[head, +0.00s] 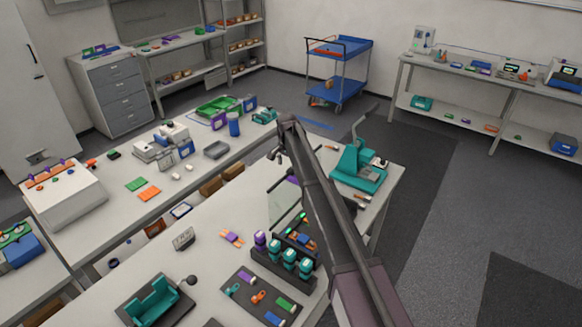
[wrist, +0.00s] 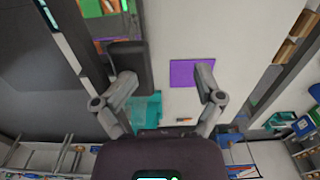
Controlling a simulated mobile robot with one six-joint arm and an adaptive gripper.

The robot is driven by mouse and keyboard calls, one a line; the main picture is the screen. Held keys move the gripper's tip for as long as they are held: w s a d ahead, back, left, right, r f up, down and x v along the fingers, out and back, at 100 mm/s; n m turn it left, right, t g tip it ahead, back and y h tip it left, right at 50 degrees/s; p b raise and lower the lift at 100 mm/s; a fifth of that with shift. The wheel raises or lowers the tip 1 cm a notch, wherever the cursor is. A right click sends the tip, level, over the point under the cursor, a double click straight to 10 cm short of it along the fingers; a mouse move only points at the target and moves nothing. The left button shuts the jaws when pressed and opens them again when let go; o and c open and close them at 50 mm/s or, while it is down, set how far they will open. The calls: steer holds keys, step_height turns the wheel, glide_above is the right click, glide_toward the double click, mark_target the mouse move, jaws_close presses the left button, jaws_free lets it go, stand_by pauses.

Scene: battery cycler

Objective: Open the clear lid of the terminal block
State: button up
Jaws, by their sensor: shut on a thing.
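The clear lid (head: 282,206) is a translucent pane in the head view. It stands steeply raised at the back left of the terminal block (head: 303,240), which has small coloured parts and lies partly behind my arm. A purple tab (head: 293,180) shows near the lid's top; a flat purple piece (wrist: 190,73) beside my right finger in the wrist view looks like the same tab. My gripper (wrist: 160,68) is shut on the lid at this tab, though the contact itself is hard to see.
Several teal and purple capped cylinders (head: 289,256) stand just in front of the block. A dark tray of small parts (head: 258,296) lies nearer, with a teal cradle (head: 155,300) to its left. A teal press (head: 357,166) stands to the right behind my arm.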

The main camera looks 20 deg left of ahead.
steer(key=w+a+r+p, duration=0.2)
steer(key=w+a+p, duration=0.1)
steer(key=a, duration=0.7)
steer(key=shift+w+a+r, duration=0.15)
steer(key=shift+w+r, duration=0.2)
steer(key=shift+w, duration=0.2)
stand_by(0.9)
steer(key=shift+r, duration=0.1)
stand_by(0.5)
